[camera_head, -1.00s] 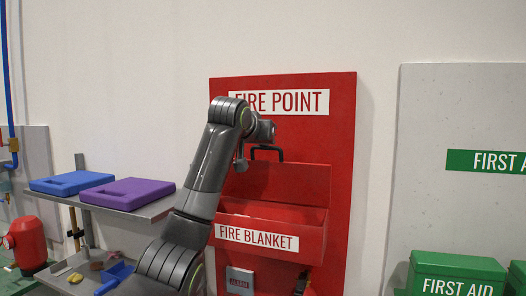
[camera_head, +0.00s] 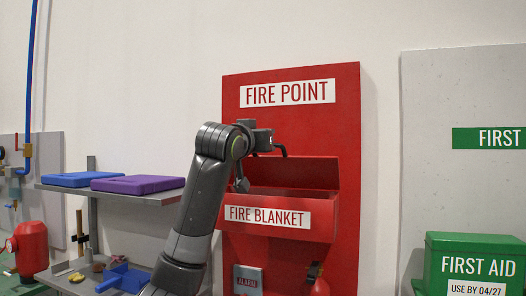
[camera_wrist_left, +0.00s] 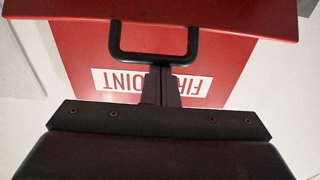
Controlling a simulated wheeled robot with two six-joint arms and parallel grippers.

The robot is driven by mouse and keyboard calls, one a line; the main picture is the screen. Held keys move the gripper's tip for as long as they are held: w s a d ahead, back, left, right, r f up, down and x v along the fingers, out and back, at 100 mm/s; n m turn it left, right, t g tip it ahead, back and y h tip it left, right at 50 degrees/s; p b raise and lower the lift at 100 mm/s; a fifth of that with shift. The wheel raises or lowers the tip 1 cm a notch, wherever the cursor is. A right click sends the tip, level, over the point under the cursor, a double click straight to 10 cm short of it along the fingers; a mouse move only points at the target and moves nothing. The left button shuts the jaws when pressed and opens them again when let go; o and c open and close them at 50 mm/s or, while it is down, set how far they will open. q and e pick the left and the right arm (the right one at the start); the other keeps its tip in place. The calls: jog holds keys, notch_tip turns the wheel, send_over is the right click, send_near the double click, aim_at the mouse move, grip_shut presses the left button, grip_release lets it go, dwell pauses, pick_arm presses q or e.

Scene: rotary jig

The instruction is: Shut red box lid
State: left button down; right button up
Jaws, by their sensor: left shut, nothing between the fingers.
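The red box (camera_head: 321,222) marked FIRE BLANKET hangs on a red FIRE POINT board. Its red lid (camera_head: 312,172) is raised, with the box's top open below it. A black handle (camera_head: 281,149) stands at the lid's upper edge; it also shows as a loop in the left wrist view (camera_wrist_left: 116,40). My left gripper (camera_head: 268,141) is shut and empty, close to the handle. In the left wrist view its closed fingers (camera_wrist_left: 160,72) meet the handle's bar in the picture; I cannot tell if they touch. My right gripper is out of view.
A shelf (camera_head: 110,196) at left carries a blue case (camera_head: 72,179) and a purple case (camera_head: 137,184). A red extinguisher (camera_head: 316,285) hangs below the box. A green first aid box (camera_head: 476,243) is at right. The wall before the board's right side is clear.

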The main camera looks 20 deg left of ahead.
pick_arm(q)
jog(key=shift+s+a+f+t+b, duration=0.1)
jog(key=shift+s+f+t+b, duration=1.05)
jog(key=shift+f+b, duration=1.4)
jog(key=shift+s+d+f+t+b, duration=0.1)
jog(key=shift+s+f+t+b, duration=0.5)
jog(key=shift+f+t+b, duration=1.85)
jog(key=shift+s+a+f+t+b, duration=0.1)
jog(key=shift+s+f+t+b, duration=0.3)
jog(key=shift+s+f+b, duration=2.05)
jog(key=w, duration=0.1)
jog(key=w+r+b, duration=0.1)
jog(key=w+b, duration=0.1)
jog(key=shift+r, duration=0.25)
